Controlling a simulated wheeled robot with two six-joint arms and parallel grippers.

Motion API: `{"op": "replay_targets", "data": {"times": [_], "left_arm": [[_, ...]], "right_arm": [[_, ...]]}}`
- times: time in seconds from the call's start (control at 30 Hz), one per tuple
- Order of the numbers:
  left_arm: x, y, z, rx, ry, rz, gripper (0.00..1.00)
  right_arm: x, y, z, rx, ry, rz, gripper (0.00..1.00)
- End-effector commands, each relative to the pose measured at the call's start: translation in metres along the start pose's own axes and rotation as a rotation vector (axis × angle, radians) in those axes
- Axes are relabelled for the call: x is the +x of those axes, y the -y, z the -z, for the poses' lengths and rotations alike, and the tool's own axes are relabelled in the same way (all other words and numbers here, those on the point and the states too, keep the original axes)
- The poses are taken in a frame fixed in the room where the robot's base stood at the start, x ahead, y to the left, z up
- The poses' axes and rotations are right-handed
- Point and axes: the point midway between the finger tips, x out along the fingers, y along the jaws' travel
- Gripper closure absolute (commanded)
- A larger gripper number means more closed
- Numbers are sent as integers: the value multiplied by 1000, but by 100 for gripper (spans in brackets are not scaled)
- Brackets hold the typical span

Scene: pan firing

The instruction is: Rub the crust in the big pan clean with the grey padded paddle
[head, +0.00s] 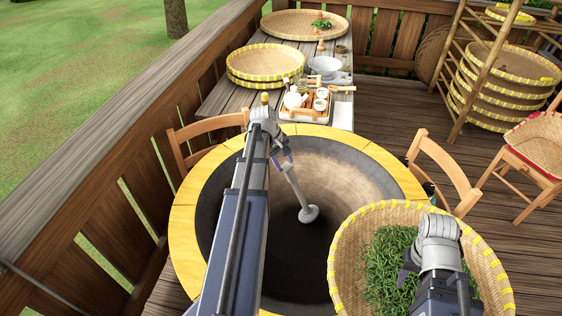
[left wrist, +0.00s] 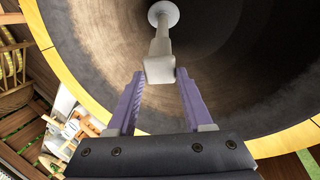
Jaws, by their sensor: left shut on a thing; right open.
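The big pan (head: 345,180) is set in a round yellow-rimmed surround, its inside brown on the far wall and darker toward the bottom. A dark area (head: 290,255) covers the lower bowl; I cannot tell crust from shading there. My left gripper (head: 282,160) is shut on the upper end of the grey padded paddle (head: 296,190), which slants down into the pan. Its round pad (head: 309,214) is at the bowl; contact is unclear. The left wrist view shows the paddle's pad (left wrist: 163,13) beyond the purple fingers (left wrist: 157,84). My right gripper (head: 407,267) is open, partly hidden, over the leaf basket.
A yellow-edged basket (head: 345,270) of green leaves (head: 387,262) overlaps the pan's right front. Wooden chairs (head: 445,172) stand beside the pan. A table behind holds a tea tray (head: 303,112) and flat baskets (head: 265,62). A wooden railing (head: 120,150) runs along the left.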

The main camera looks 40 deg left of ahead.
Motion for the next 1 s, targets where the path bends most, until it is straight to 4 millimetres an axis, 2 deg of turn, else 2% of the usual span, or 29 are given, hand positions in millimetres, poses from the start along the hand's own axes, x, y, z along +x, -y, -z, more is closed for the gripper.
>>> {"op": "replay_targets", "data": {"times": [0.5,1.0], "left_arm": [[0,-19,-21,-1,0,-1,100],[1,-20,-22,-1,0,-1,100]], "right_arm": [[-7,-1,0,0,0,0,50],[-7,-1,0,0,0,0,50]]}}
